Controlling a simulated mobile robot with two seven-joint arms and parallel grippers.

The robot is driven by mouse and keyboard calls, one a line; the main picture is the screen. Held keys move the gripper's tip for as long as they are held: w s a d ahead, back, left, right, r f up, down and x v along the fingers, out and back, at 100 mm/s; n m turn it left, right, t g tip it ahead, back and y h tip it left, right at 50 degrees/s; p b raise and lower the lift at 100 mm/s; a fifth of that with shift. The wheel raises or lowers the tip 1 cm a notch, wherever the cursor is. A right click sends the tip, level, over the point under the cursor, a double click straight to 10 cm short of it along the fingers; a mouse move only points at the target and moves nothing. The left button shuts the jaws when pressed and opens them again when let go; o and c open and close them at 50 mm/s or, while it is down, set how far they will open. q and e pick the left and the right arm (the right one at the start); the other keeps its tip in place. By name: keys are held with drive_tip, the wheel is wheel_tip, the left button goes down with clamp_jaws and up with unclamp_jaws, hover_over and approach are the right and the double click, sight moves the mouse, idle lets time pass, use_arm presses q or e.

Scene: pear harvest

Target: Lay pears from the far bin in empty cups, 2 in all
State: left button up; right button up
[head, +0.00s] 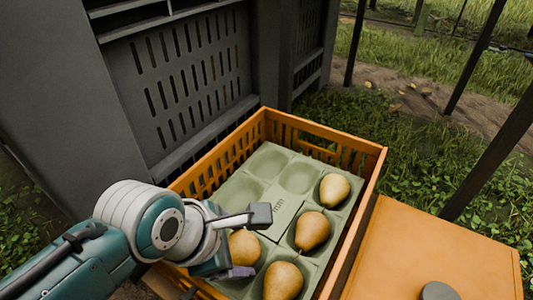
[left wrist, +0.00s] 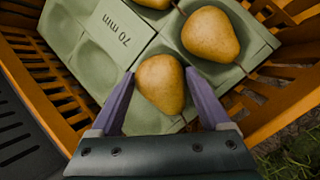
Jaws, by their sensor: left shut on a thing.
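My left gripper (head: 247,244) is shut on a pear (head: 243,247), low over the near-left part of the green cup tray (head: 285,207). In the left wrist view this pear (left wrist: 160,83) sits between the two purple fingers, with part of a cup (left wrist: 148,118) showing beneath it. I cannot tell whether it touches the tray. Three other pears lie in cups along the right side: a far one (head: 334,190), a middle one (head: 312,230) and a near one (head: 283,281). Cups at the far left (head: 268,162) and beside the far pear (head: 298,178) are empty. My right gripper is out of view.
An orange slatted crate (head: 371,160) surrounds the tray, its walls rising above it. A large grey slotted bin (head: 130,50) stands behind to the left; its inside is hidden. An orange flat surface (head: 435,245) lies to the right. Dark posts (head: 490,155) stand in the grass.

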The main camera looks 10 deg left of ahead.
use_arm(q)
drive_tip(key=shift+f+b, duration=0.35)
drive_tip(key=shift+f, duration=0.1)
idle(0.3)
drive_tip(key=o, duration=1.1)
drive_tip(key=shift+c, duration=0.2)
drive_tip(key=shift+o, duration=1.4)
drive_tip(key=shift+w, duration=0.1)
